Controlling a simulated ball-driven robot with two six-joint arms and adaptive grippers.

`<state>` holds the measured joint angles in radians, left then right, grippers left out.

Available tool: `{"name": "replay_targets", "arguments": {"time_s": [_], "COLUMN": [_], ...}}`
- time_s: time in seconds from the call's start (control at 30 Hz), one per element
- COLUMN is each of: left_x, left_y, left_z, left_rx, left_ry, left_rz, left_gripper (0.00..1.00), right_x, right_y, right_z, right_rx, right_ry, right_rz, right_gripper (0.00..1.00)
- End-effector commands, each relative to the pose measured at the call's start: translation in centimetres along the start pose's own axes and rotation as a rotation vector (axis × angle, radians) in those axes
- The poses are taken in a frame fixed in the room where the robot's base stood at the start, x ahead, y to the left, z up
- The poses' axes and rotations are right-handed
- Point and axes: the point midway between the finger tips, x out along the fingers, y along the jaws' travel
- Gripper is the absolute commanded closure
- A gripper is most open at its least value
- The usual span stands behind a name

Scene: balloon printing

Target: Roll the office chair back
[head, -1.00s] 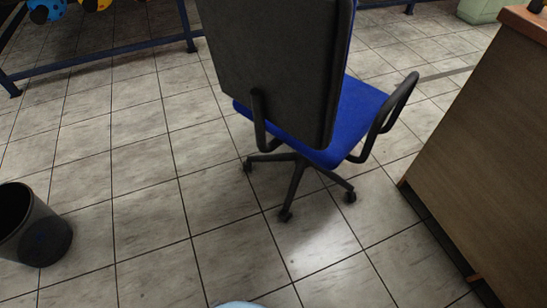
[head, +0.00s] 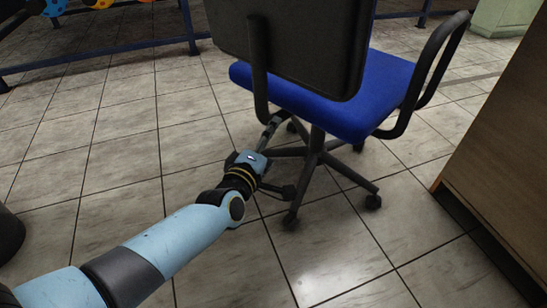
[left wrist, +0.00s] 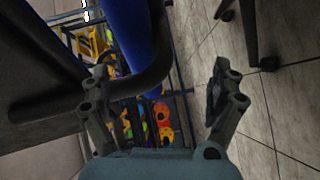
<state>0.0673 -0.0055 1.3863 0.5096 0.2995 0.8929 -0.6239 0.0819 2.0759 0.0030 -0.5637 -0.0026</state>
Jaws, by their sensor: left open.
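The office chair has a blue seat (head: 340,100), a dark backrest (head: 300,40) facing me and black loop armrests. It stands upright on a black wheeled base (head: 315,155). My left gripper (head: 272,125) reaches to the lower part of the chair's left armrest (head: 259,75), beside the seat and above the base. In the left wrist view its fingers (left wrist: 160,70) are open, with the curved black armrest tube (left wrist: 155,75) showing between them, nearer one finger. I cannot tell whether they touch. My right gripper is out of view.
A brown wooden desk (head: 505,150) stands close on the right. A dark bin (head: 8,235) is cut off at the left edge. Tiled floor is clear in front of the chair.

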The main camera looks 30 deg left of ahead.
Motion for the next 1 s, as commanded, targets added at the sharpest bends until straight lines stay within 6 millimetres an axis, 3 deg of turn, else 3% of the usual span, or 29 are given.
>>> {"name": "replay_targets", "arguments": {"time_s": [0.03, 0.3, 0.67, 1.0], "left_x": [0.8, 2.3, 2.7, 7.9], "left_y": [-0.7, 2.6, 2.8, 3.2], "left_z": [0.1, -0.9, -0.9, -1.3], "left_rx": [-0.059, -0.212, -0.209, -0.206], "left_ry": [0.020, 0.069, 0.069, 0.068], "left_rz": [0.031, 0.140, 0.141, 0.139], "left_gripper": [0.06, 0.06, 0.06, 0.06], "right_x": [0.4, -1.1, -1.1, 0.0], "right_y": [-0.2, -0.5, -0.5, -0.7], "right_z": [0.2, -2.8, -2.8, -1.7], "right_rx": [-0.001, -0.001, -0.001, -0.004], "right_ry": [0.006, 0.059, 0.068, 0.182], "right_rz": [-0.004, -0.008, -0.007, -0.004], "right_gripper": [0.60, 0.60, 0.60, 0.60]}}
